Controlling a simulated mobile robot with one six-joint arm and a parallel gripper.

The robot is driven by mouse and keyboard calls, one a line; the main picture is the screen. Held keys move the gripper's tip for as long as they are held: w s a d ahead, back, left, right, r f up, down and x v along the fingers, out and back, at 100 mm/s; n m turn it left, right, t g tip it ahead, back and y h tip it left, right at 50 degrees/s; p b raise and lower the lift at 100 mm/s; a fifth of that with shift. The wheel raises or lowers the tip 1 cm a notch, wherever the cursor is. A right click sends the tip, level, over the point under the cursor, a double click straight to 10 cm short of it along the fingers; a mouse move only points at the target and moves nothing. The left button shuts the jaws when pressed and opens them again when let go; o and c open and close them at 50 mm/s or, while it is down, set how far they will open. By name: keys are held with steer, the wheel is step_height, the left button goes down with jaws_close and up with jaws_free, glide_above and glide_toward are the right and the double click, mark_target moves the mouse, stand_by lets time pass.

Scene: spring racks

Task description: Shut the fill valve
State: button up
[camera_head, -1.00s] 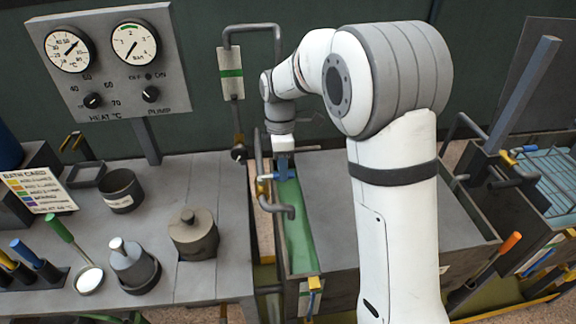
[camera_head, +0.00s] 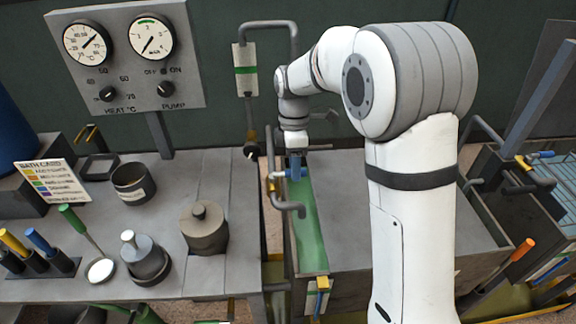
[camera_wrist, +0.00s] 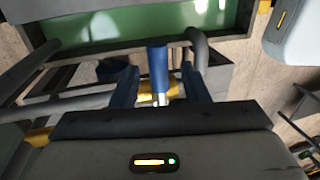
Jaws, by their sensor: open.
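The fill valve appears as a blue lever (camera_wrist: 158,68) on a yellow brass-coloured body (camera_wrist: 147,92) in the wrist view. The lever stands between the two dark blue fingers of my gripper (camera_wrist: 160,88), with a gap on each side. My gripper is open and holds nothing. The valve's far side is hidden.
Grey pipes (camera_head: 270,150) rise beside the tank's left edge. A bench on the left carries a lidded pot (camera_head: 204,230), a dark cup (camera_head: 133,182) and tools. A gauge panel (camera_head: 128,60) stands behind. Another tank with a blue-handled valve (camera_head: 541,155) is at right.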

step_height(320, 180, up, 7)
steer(key=w, duration=0.1)
steer(key=shift+w+a+b, duration=0.15)
steer(key=shift+w+b, duration=0.1)
steer(key=shift+b, duration=0.05)
steer(key=shift+s, duration=0.1)
